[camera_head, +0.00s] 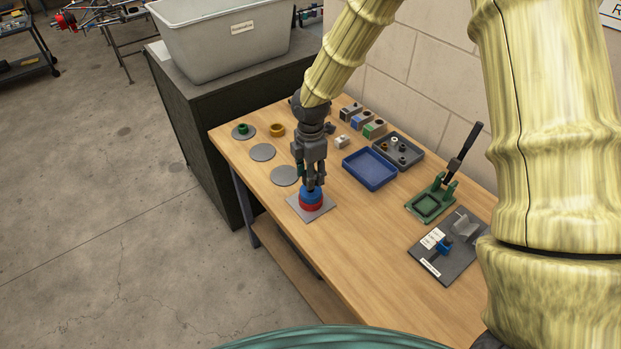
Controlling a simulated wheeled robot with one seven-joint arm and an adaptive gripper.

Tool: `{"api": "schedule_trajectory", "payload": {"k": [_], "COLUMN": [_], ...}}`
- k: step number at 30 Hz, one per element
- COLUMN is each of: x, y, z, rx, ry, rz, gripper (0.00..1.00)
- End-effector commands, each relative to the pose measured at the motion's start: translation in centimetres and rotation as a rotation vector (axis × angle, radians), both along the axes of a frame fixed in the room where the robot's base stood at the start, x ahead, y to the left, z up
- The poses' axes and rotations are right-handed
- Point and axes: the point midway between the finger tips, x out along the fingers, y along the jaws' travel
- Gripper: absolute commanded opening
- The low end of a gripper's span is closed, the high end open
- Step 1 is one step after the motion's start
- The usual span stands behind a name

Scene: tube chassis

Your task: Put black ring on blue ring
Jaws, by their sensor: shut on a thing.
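A blue ring (311,196) sits on top of a red ring (311,206), and both are stacked on a grey square plate (326,213) near the table's left front edge. My gripper (313,187) points down directly over this stack, with its fingertips at the top of the blue ring. It is shut on a small dark piece that appears to be the black ring. The fingers mostly hide that piece, and I cannot tell whether it touches the blue ring.
Grey discs (262,152) lie to the left, one with a green ring (242,129). A yellow ring (277,130) is close by. A blue tray (369,181), a grey parts box (413,146) and a green press (430,205) stand to the right.

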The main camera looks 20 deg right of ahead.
Motion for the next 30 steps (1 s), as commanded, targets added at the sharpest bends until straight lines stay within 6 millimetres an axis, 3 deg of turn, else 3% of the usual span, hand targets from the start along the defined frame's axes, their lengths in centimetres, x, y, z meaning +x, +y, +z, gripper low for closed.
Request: {"api": "schedule_trajectory", "payload": {"k": [15,28,29,30], "x": [0.0,0.0,0.0,0.0], "y": [0.0,0.0,0.0,0.0], "z": [-3.4,-3.9,-3.9,-3.8], "rx": [0.0,0.0,0.0,0.0], "ry": [0.002,0.0,0.0,0.0], "rz": [0.0,0.0,0.0,0.0], "gripper": [0.14,0.14,0.45,0.53]}}
